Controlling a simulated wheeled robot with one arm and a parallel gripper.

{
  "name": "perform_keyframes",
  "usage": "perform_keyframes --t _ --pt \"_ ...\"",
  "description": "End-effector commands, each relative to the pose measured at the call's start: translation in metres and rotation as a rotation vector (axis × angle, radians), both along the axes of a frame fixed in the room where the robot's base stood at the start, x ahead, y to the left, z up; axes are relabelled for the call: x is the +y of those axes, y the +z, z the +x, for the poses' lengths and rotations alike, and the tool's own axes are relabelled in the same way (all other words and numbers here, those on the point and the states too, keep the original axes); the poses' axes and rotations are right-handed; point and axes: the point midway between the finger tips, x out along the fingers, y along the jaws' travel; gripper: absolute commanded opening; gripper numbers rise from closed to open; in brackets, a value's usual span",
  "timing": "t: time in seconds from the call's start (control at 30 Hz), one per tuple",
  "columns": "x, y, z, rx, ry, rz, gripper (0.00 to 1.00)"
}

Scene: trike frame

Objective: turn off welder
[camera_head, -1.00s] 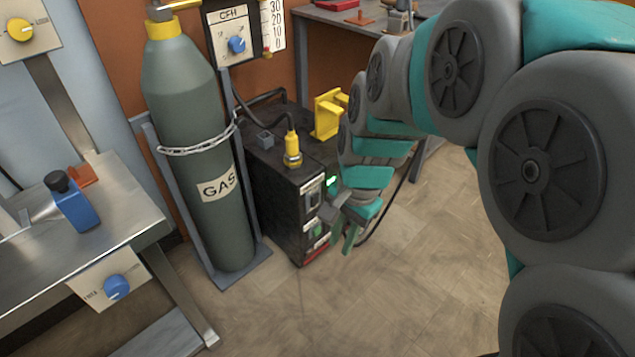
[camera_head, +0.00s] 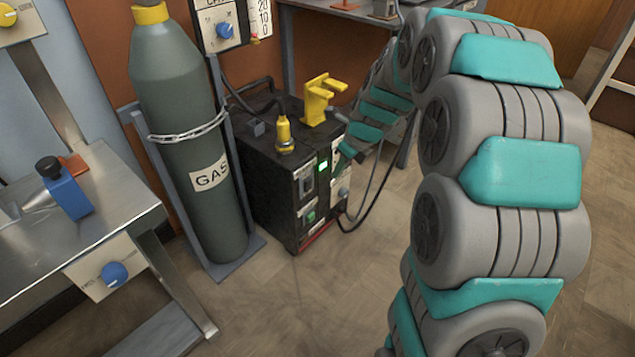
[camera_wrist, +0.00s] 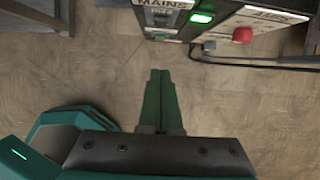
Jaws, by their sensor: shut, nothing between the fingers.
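The welder (camera_head: 268,185) is a black box on the floor beside the gas bottle. Its front face shows a MAINS switch panel (camera_head: 305,184), a lit green lamp (camera_head: 323,165) and a second green spot lower down. My gripper (camera_wrist: 160,73) is shut and empty, pointing toward the welder's front from a little way off. In the head view my gripper (camera_head: 347,152) is small, at the face's upper right.
A grey gas bottle (camera_head: 190,130) chained to a stand is left of the welder. A yellow bracket (camera_head: 318,100) and yellow plug (camera_head: 284,133) stand on top. A black cable (camera_head: 372,205) hangs at its right. A steel table (camera_head: 110,195) is at left. Floor in front is clear.

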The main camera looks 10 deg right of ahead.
Motion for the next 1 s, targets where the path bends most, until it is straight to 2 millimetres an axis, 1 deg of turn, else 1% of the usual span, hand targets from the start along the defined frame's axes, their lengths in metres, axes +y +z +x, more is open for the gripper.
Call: perform_keyframes --t 0.27,0.37,0.47,0.9,0.93,1.0 --pt "0.000 0.000 0.000 0.001 0.002 0.000 0.00" --pt "0.001 -0.005 0.001 0.001 0.004 0.000 0.00" --pt "0.004 -0.015 0.003 0.005 0.005 0.001 0.00" --pt "0.022 -0.094 0.027 0.006 0.006 0.001 0.00" --pt "0.023 -0.099 0.029 0.005 0.007 0.001 0.00" --pt "0.030 -0.093 0.040 0.000 0.008 -0.002 0.00"
